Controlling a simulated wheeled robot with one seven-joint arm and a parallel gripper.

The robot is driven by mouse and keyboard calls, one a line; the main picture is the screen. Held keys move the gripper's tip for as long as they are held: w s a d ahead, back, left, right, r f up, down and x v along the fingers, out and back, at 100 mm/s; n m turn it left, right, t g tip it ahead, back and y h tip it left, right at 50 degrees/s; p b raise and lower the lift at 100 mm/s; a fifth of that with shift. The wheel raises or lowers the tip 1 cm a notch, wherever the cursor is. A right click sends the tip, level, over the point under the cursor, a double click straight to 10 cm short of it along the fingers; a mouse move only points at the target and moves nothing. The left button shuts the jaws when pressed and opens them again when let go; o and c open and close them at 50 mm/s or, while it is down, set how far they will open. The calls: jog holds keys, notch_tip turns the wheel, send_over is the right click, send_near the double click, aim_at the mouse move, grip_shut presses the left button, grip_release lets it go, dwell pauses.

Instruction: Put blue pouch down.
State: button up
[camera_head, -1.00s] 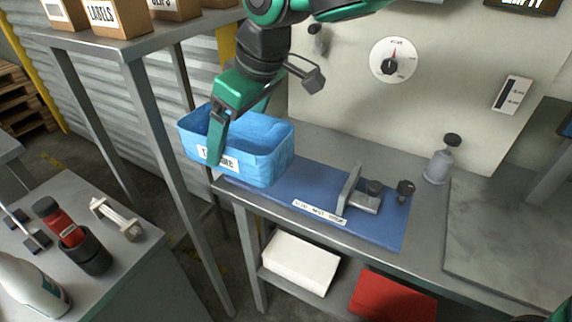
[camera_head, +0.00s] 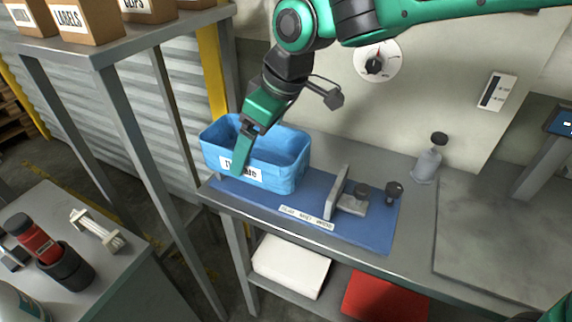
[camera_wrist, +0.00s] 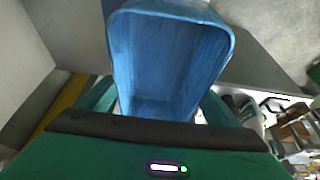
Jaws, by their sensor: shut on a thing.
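The blue pouch (camera_head: 285,165) looks like an open-topped, box-shaped blue container with a white label on its front. It sits upright over the left part of the blue mat (camera_head: 365,233) on the workbench. Whether its base touches the mat cannot be told. My gripper (camera_head: 241,160) is shut on its near left wall, with one finger outside by the label. In the wrist view the pouch (camera_wrist: 170,60) fills the space ahead of my gripper, and its inside looks empty.
A metal bracket (camera_head: 338,192) and dark knobs stand on the mat's right part. A pump bottle (camera_head: 428,162) stands behind. A shelf rack with boxes (camera_head: 85,25) is close at left. White (camera_head: 291,265) and red (camera_head: 384,296) items lie on the lower shelf.

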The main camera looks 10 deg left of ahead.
aim_at(284, 159)
jog(key=d+f, duration=0.1)
jog(key=w+d+f, duration=0.1)
jog(key=d, duration=0.1)
jog(key=w+d+f, duration=0.1)
jog(key=shift+w+d, duration=0.2)
jog(key=shift+w, duration=0.05)
jog(key=shift+f, duration=2)
jog(key=shift+f, duration=0.1)
jog(key=o, duration=1)
jog(key=v, duration=1.2)
